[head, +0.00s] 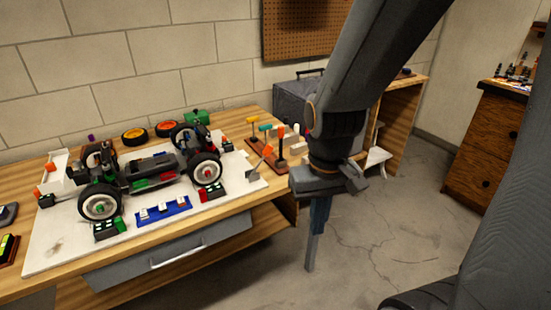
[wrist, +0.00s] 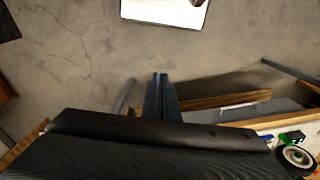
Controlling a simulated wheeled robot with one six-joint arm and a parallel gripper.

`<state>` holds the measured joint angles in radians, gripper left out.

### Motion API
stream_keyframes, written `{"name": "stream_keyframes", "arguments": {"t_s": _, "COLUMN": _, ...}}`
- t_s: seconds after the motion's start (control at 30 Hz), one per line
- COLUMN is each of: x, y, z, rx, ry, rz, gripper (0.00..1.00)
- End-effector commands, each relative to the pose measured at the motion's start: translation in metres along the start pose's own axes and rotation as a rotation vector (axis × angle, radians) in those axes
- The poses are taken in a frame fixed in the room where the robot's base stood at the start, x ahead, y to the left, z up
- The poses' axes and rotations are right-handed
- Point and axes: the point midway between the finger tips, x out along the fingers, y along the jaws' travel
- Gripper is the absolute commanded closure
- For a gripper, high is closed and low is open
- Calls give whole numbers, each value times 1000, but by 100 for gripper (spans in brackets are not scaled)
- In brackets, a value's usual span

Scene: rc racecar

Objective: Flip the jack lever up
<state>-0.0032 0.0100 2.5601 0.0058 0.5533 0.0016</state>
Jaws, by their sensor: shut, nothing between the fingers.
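A small lever with an orange tip (head: 261,161) stands tilted at the right end of the white board, beside the car; it looks like the jack lever, but it is too small to be sure. The RC car (head: 150,172) stands on the white board on the workbench. My gripper (head: 309,268) points down over the floor, in front of and to the right of the bench, apart from the lever. Its fingers are together and empty, and they also show in the wrist view (wrist: 160,77). The lever cannot be made out in the wrist view.
The workbench (head: 40,285) has a drawer with a handle (head: 178,256) at its front. Several colored-handle tools (head: 265,128) stand behind the lever. A grey case (head: 292,100) is at the back. A wooden cabinet (head: 483,150) stands at right. The floor between is clear.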

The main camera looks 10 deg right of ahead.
Motion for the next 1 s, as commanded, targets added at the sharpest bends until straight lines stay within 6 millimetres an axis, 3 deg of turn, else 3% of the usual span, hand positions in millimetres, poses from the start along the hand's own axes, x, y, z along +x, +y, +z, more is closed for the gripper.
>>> {"name": "stream_keyframes", "arguments": {"t_s": 0.17, "x": 3, "y": 3, "z": -5, "rx": 15, "ry": 12, "rz": 4, "gripper": 100}}
{"name": "stream_keyframes", "arguments": {"t_s": 0.27, "x": 16, "y": 14, "z": -26, "rx": 81, "ry": 68, "rz": 19, "gripper": 100}}
{"name": "stream_keyframes", "arguments": {"t_s": 0.37, "x": 38, "y": 33, "z": -67, "rx": 201, "ry": 183, "rz": 29, "gripper": 100}}
{"name": "stream_keyframes", "arguments": {"t_s": 0.57, "x": 82, "y": 70, "z": -171, "rx": 509, "ry": 498, "rz": -83, "gripper": 100}}
{"name": "stream_keyframes", "arguments": {"t_s": 0.7, "x": 104, "y": 82, "z": -231, "rx": 708, "ry": 677, "rz": -294, "gripper": 100}}
{"name": "stream_keyframes", "arguments": {"t_s": 0.8, "x": 115, "y": 84, "z": -264, "rx": 836, "ry": 758, "rz": -503, "gripper": 100}}
{"name": "stream_keyframes", "arguments": {"t_s": 1.0, "x": 125, "y": 79, "z": -298, "rx": 1067, "ry": 763, "rz": -1029, "gripper": 100}}
